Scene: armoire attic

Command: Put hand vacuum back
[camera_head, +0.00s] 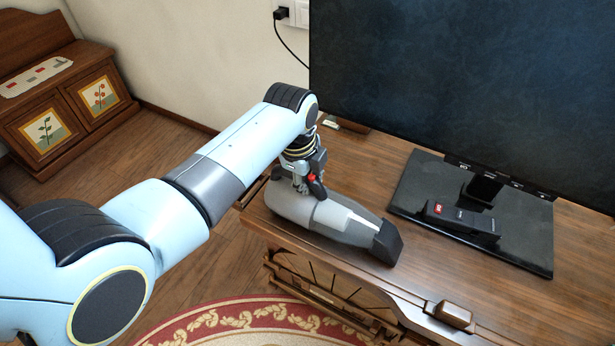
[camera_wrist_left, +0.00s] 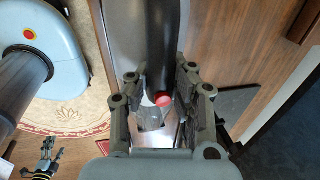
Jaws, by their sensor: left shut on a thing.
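The hand vacuum (camera_head: 343,222) is grey with a dark nozzle and lies on the left end of the wooden TV stand (camera_head: 345,165), near its front edge. Its nozzle points right. My left gripper (camera_head: 308,185) comes down from above and is shut on the vacuum's dark handle, close to a red button. In the left wrist view the gripper's fingers (camera_wrist_left: 163,100) stand on both sides of the dark handle (camera_wrist_left: 162,45). I cannot tell whether the vacuum touches the stand along its whole length. My right gripper is not clearly seen in the head view; a gripper (camera_wrist_left: 47,150) shows low in the left wrist view.
A large television (camera_head: 470,80) stands on a black glossy base (camera_head: 415,190), with a black remote-like device (camera_head: 462,220) on it. A wooden cabinet (camera_head: 65,90) is at the back left. A red patterned rug (camera_head: 250,322) lies on the floor in front.

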